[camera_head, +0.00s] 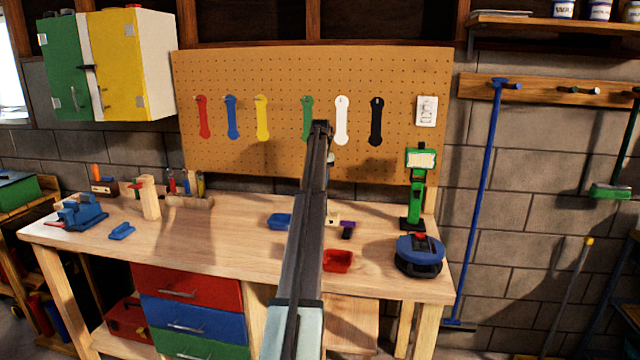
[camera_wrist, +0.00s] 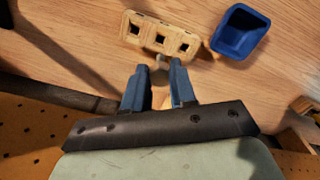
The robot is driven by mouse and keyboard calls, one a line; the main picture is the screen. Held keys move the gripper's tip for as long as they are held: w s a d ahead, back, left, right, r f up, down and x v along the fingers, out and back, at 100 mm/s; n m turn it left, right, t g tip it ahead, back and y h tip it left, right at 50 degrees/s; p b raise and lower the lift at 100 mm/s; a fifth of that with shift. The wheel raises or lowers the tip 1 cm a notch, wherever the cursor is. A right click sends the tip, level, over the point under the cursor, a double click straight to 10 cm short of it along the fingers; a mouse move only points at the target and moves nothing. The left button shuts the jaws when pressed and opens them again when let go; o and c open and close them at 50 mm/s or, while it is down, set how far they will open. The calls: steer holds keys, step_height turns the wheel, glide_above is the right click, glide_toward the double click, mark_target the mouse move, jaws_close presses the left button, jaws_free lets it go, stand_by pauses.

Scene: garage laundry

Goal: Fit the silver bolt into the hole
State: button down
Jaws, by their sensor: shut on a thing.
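In the wrist view, a pale wooden block (camera_wrist: 160,36) with a row of square dark holes lies on the bench just beyond my fingertips. My gripper (camera_wrist: 158,66) has blue fingers, close together around a small greyish piece (camera_wrist: 162,62) that appears to be the silver bolt. Only a little of it shows at the tips, close to the block's near edge. It looks outside the holes, but I cannot tell its height or tilt. In the head view my arm hides the fingers and most of this area.
A blue tray (camera_wrist: 237,32) sits right of the block; the head view shows it left of my arm (camera_head: 279,221). A red tray (camera_head: 337,261), a blue round device (camera_head: 419,256) and a green stand (camera_head: 414,195) are to the right. The pegboard (camera_head: 260,95) rises behind.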

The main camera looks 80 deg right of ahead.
steer(key=shift+f, duration=0.15)
step_height(320, 180, down, 8)
steer(key=shift+f, duration=0.2)
stand_by(1.6)
steer(key=shift+f, duration=1.05)
stand_by(0.4)
steer(key=c, duration=0.8)
jaws_free()
step_height(320, 180, up, 14)
steer(key=shift+f, duration=0.1)
stand_by(0.6)
